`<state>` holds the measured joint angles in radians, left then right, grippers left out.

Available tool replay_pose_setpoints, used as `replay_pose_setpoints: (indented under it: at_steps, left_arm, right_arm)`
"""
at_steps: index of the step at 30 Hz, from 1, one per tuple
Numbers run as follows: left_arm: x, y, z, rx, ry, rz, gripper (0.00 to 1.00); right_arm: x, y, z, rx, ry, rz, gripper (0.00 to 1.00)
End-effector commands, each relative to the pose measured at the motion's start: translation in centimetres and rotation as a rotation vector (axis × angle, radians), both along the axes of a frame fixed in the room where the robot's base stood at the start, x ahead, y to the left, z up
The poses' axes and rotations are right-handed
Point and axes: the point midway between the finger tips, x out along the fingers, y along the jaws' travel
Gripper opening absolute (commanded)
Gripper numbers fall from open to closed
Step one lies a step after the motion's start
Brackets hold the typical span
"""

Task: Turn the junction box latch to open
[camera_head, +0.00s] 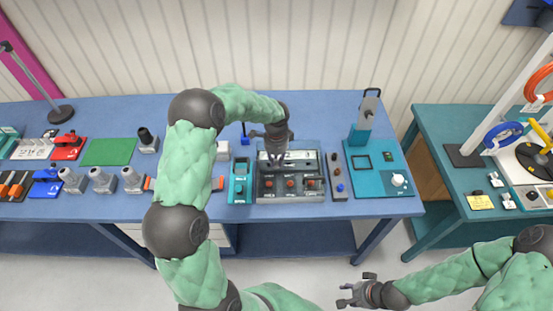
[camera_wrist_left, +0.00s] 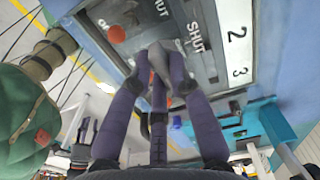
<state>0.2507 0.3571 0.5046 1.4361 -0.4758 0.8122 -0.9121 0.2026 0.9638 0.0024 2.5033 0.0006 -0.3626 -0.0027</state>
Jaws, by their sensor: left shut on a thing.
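The junction box (camera_head: 259,187) is a dark grey panel unit with red-orange knobs and a pale upper strip, on the blue bench in the head view. In the left wrist view its panel (camera_wrist_left: 207,62) carries printed "SHUT" labels. My left gripper (camera_head: 275,157) reaches down over the upper part of the box. In the left wrist view its fingers (camera_wrist_left: 162,68) are closed together on a small grey piece, seemingly a latch handle, largely hidden between them. The latch's exact angle cannot be told. My right gripper (camera_head: 357,290) is open and empty, over the floor in front of the bench.
A teal device (camera_head: 239,182) stands close left of the box. A narrow grey strip with buttons (camera_head: 338,177) and a teal board (camera_head: 370,185) lie to its right. Grey connectors and a green mat (camera_head: 108,152) are farther left. A second table (camera_head: 438,128) stands at the right.

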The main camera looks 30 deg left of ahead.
Motion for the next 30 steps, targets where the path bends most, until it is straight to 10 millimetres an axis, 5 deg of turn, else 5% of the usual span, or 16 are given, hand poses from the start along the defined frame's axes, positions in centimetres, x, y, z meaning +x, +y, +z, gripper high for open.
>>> replay_pose_setpoints:
  at_steps: [19,20,22,30]
  left_arm:
    - [0.02,0.05,0.02,0.001,-0.001,-0.051,0.0]
    - [0.02,0.05,0.02,0.001,-0.001,-0.051,0.25]
    - [0.02,0.05,0.02,0.001,-0.001,-0.05,0.44]
    - [0.01,0.03,0.01,0.001,-0.001,-0.05,0.44]
  right_arm:
    - [0.0,0.0,0.09,0.0,0.0,0.0,0.4]
    - [0.0,0.0,0.09,0.0,0.0,0.0,0.4]
    - [0.0,0.0,0.09,0.0,0.0,0.0,0.4]
    - [0.0,0.0,0.09,0.0,0.0,0.0,0.4]
